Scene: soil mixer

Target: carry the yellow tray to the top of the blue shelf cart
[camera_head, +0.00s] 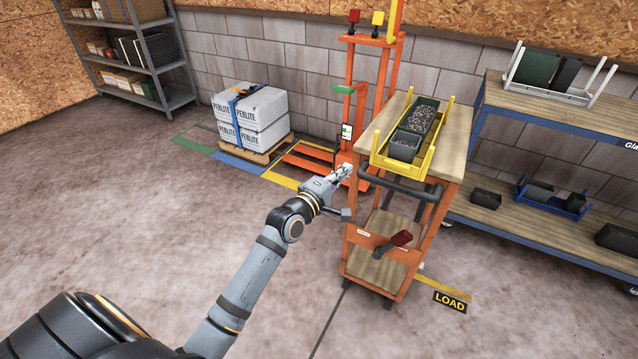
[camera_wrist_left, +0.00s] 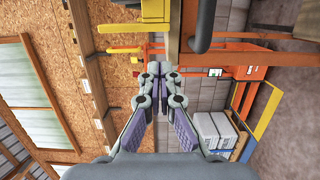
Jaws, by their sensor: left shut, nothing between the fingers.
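The yellow tray (camera_head: 428,161) lies on the wooden top of an orange cart (camera_head: 451,168) in the head view. It holds a dark gravel-filled container (camera_head: 424,113) and a smaller grey pot (camera_head: 404,147). My left gripper (camera_head: 345,171) is shut and empty, left of the tray's near end and apart from it. Its closed fingers also show in the left wrist view (camera_wrist_left: 157,70). The blue-framed shelf (camera_head: 476,121) with wooden decks stands at the right. My right gripper is not in view.
A white rack (camera_head: 570,94) with dark trays occupies part of the shelf's top. A black handle (camera_head: 403,187) projects from the cart's near side. An orange lift (camera_head: 349,113) and perlite bags (camera_head: 252,116) stand behind. Open floor lies at the left.

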